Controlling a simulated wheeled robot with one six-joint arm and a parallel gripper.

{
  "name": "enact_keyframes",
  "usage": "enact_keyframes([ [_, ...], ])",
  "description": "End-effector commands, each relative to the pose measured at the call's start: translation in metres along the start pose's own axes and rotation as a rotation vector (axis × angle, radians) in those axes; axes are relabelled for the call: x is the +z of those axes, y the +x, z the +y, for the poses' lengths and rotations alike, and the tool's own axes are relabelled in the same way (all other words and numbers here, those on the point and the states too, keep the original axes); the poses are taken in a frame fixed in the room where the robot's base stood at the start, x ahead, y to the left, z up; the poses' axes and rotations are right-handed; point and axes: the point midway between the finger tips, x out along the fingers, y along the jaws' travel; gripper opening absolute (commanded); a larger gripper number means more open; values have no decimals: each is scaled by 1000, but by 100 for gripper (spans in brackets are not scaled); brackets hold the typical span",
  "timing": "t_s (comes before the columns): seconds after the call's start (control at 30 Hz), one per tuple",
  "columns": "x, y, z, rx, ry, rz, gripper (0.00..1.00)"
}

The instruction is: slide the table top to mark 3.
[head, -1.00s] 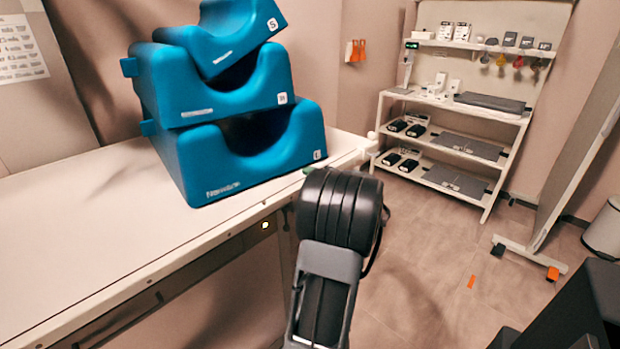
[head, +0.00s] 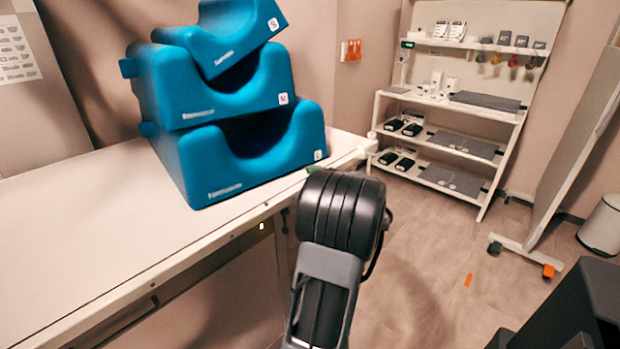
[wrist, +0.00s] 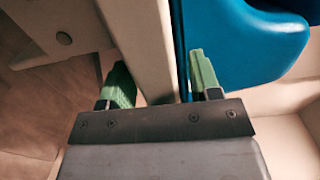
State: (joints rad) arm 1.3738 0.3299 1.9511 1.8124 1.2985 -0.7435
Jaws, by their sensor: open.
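The long pale table top (head: 90,190) runs along the left of the head view, with a rail (head: 160,270) on its near side. My gripper is mostly hidden behind my arm in the head view, at the table's far right corner; only a bit of green finger shows. In the wrist view my gripper (wrist: 160,80) is open, with green fingers on either side of a beige bar (wrist: 148,45) at the table's edge. I cannot tell whether the fingers touch it. I cannot make out mark 3.
Blue cushions (head: 240,165) marked S, M and L are stacked on the table top; one shows at right in the wrist view (wrist: 245,40). A shelf unit (head: 450,140), a wheeled panel (head: 585,140) and a bin (head: 602,228) stand beyond.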

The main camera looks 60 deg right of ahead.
Motion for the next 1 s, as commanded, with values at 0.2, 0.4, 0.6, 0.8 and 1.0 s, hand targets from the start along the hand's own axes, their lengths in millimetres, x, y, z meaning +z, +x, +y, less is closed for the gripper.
enact_keyframes([
  [0.2, -1, -47, -1, 0, 0, 6, 57],
  [0.4, -1, -84, 0, 0, 0, 6, 57],
  [0.6, -1, -109, 0, 0, 0, 4, 57],
  [0.8, 0, -119, 0, -1, 0, 2, 57],
  [1.0, 0, -120, 0, -1, 0, 1, 57],
])
